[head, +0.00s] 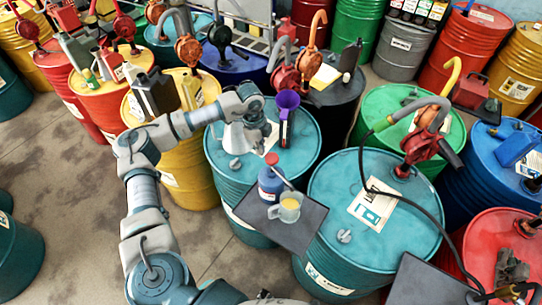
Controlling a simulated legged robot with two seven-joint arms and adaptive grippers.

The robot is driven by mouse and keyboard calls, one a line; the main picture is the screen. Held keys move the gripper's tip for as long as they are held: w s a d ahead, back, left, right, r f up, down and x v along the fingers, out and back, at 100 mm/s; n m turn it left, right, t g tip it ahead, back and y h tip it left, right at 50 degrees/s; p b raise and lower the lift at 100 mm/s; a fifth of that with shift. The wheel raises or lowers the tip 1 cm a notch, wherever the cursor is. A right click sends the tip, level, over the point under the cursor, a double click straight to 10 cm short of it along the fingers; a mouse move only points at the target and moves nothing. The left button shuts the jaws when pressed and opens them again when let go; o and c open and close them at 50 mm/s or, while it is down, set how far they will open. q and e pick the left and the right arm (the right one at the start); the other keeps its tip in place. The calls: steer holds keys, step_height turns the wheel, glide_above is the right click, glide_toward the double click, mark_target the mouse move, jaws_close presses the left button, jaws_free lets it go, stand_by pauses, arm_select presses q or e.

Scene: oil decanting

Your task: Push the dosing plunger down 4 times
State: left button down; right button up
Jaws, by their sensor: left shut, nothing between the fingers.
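A blue bottle (270,187) stands upright on a dark tray. Its red plunger top (271,159) has a pale spout slanting down to the right. A clear measuring cup (288,209) with yellow liquid stands just in front of it, under the spout. My left gripper (262,150) is shut and empty, pointing down just above and behind the red top. I cannot tell whether it touches the top.
The dark tray (250,212) overhangs the front of two teal drums (375,246). A purple-topped dark vessel (287,115) stands close behind my left gripper. A red hand pump (420,150) with a black hose stands to the right. Drums crowd the back.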

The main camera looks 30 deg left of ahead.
arm_select(q)
step_height(320, 180, up, 11)
steer(key=a, duration=0.1)
steer(key=shift+s, duration=0.1)
stand_by(1.3)
